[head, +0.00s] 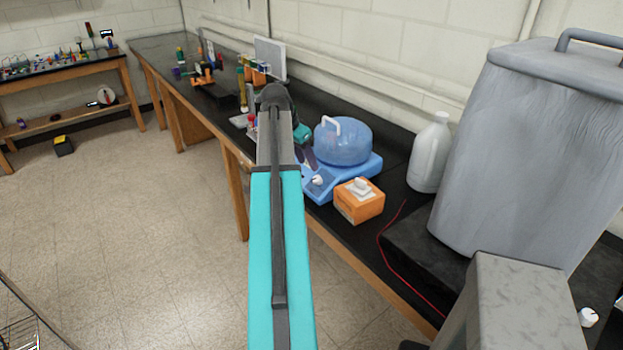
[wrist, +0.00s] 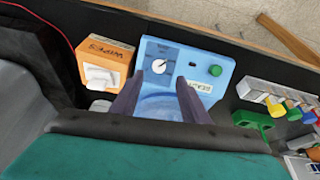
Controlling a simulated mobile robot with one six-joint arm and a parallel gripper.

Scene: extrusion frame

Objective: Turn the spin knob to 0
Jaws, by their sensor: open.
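The spin knob is a white dial (wrist: 158,66) with a dark pointer on a dark panel of the blue machine (wrist: 175,48). Its scale is too small to read. In the head view the knob (head: 318,181) shows on the front of the blue machine (head: 367,168), which has a clear blue domed lid (head: 350,148). My gripper (wrist: 160,90) is open and empty.
An orange wipes box (head: 358,203) stands beside the machine. A white jug (head: 430,155) and a large grey container (head: 530,140) stand to the right. A thin red cable (head: 385,230) lies on the black bench.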

